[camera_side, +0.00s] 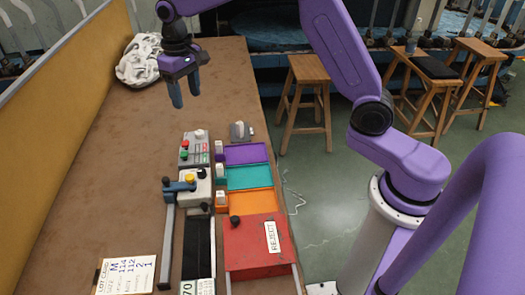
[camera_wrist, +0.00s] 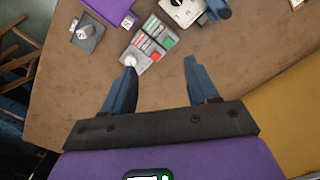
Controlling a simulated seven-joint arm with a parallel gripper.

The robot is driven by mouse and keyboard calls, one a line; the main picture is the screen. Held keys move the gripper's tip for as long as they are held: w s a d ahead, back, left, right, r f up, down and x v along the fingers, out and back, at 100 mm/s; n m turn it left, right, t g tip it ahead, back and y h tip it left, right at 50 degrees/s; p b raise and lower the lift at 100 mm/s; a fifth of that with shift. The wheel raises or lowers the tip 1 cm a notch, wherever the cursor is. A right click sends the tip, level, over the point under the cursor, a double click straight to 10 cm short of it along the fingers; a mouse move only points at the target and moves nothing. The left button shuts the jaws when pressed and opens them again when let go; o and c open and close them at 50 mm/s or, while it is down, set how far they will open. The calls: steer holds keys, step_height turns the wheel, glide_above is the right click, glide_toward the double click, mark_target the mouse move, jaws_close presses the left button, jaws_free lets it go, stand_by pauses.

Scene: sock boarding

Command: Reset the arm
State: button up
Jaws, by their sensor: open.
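My gripper (camera_side: 184,93) hangs above the far part of the brown table, with its blue fingers pointing down. In the wrist view the two fingers of my gripper (camera_wrist: 160,80) stand apart with nothing between them. Below and nearer in the side view is a grey control box (camera_side: 194,150) with coloured buttons. The same control box (camera_wrist: 149,44) shows just beyond the fingers in the wrist view. My gripper touches nothing.
A white cloth heap (camera_side: 139,62) lies at the back left. Purple (camera_side: 245,154), teal (camera_side: 248,177) and orange (camera_side: 250,201) trays and a red reject box (camera_side: 257,243) line the right edge. A yellow panel (camera_side: 60,90) borders the left.

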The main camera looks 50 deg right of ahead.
steer(key=s+a+r+n, duration=0.2)
steer(key=s+n, duration=0.3)
steer(key=s, duration=1.3)
steer(key=s+d+f+n, duration=0.1)
steer(key=s+d+n, duration=0.2)
steer(key=s, duration=0.7)
steer(key=s+d+f+n, duration=0.2)
steer(key=s+d, duration=0.3)
steer(key=s, duration=0.5)
steer(key=shift+n, duration=0.5)
steer(key=shift+r, duration=0.1)
